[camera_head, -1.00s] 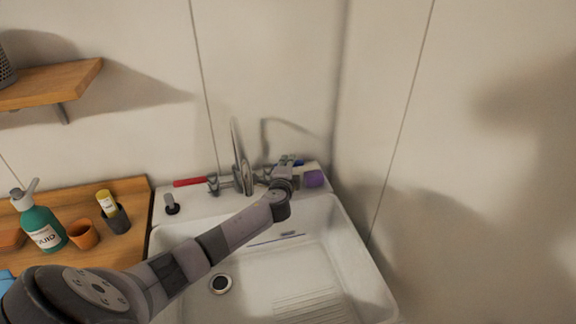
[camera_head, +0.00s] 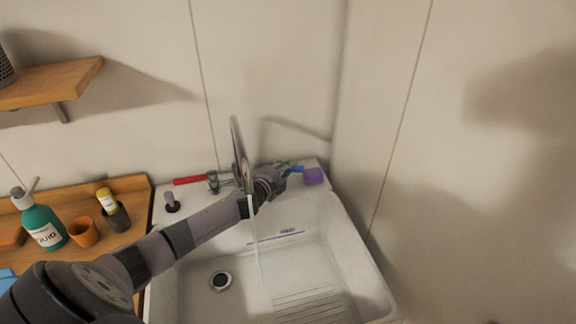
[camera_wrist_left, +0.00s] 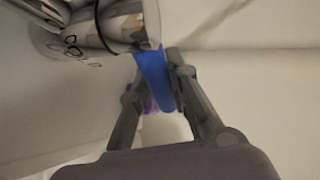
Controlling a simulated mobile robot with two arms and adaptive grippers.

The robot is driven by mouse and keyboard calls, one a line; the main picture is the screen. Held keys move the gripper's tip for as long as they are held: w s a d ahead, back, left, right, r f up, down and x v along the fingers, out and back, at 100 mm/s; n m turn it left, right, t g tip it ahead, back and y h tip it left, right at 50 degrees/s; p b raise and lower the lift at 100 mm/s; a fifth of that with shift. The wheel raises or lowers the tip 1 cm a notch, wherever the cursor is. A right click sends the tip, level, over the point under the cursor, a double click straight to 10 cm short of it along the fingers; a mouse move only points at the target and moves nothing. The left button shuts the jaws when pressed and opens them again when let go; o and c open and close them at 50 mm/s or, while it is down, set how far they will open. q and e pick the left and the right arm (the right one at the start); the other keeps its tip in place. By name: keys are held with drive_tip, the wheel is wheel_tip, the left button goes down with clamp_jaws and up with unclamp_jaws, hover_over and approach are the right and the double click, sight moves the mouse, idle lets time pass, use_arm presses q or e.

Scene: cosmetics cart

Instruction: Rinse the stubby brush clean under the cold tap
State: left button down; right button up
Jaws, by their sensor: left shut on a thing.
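My left gripper (camera_head: 284,172) is at the right side of the tall metal tap (camera_head: 238,150). In the left wrist view its two fingers (camera_wrist_left: 150,80) are shut on the blue tap lever (camera_wrist_left: 154,78), which also shows in the head view (camera_head: 293,169). A thin stream of water (camera_head: 257,250) falls from the tap into the white sink (camera_head: 340,235). The red tap lever (camera_head: 188,181) points left. I cannot make out the stubby brush in any view. My right gripper is not in view.
A purple object (camera_head: 313,177) stands on the sink's back right ledge, close to my left gripper. A green pump bottle (camera_head: 42,224), an orange cup (camera_head: 83,233) and a dark holder with a yellow tube (camera_head: 116,217) stand on the wooden counter. The sink basin is mostly clear.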

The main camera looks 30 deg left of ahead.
use_arm(q)
drive_tip(key=shift+s+f, duration=0.1)
drive_tip(key=c, duration=1.5)
unclamp_jaws()
drive_tip(key=v, duration=1.2)
drive_tip(key=shift+a, duration=0.1)
drive_tip(key=shift+c, duration=0.4)
